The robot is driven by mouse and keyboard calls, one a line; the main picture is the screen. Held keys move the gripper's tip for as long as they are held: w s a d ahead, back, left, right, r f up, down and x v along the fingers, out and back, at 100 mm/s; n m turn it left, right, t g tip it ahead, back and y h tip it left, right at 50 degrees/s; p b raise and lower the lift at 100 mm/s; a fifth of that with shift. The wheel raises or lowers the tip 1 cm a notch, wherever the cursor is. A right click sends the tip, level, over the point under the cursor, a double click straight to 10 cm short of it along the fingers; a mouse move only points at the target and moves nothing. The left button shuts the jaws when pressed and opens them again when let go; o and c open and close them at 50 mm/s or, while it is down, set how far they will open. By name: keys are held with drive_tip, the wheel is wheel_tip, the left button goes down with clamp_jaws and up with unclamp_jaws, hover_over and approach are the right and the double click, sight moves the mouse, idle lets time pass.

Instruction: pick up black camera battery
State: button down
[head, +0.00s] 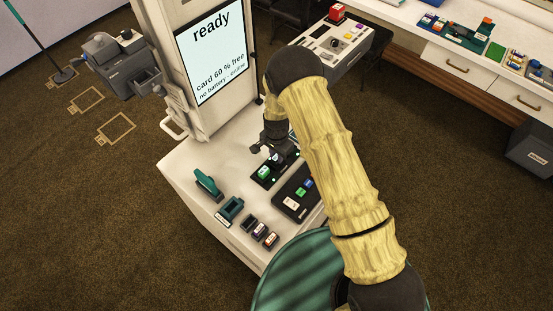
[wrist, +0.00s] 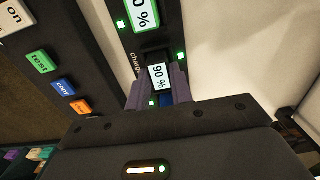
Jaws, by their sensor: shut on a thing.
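The black camera battery (wrist: 155,56) sits between my gripper's fingers in the wrist view, its white label seeming to read 90 %. My gripper (wrist: 159,88) is shut on it, one finger on each side. They are at the dark charger (wrist: 127,45), which has green lights and a second percent label above. I cannot tell whether the battery is still seated in its slot. In the head view my gripper (head: 277,157) points down at the charger (head: 262,182) on the white counter, and the battery is too small to make out clearly.
A dark button panel (head: 297,193) lies right of the charger. A kiosk with a lit screen (head: 210,50) rises behind. A white desk (head: 470,50) stands at the right.

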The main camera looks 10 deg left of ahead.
sight(276, 157)
wheel_tip(276, 157, up, 10)
drive_tip(key=b, duration=0.2)
idle(0.5)
idle(0.6)
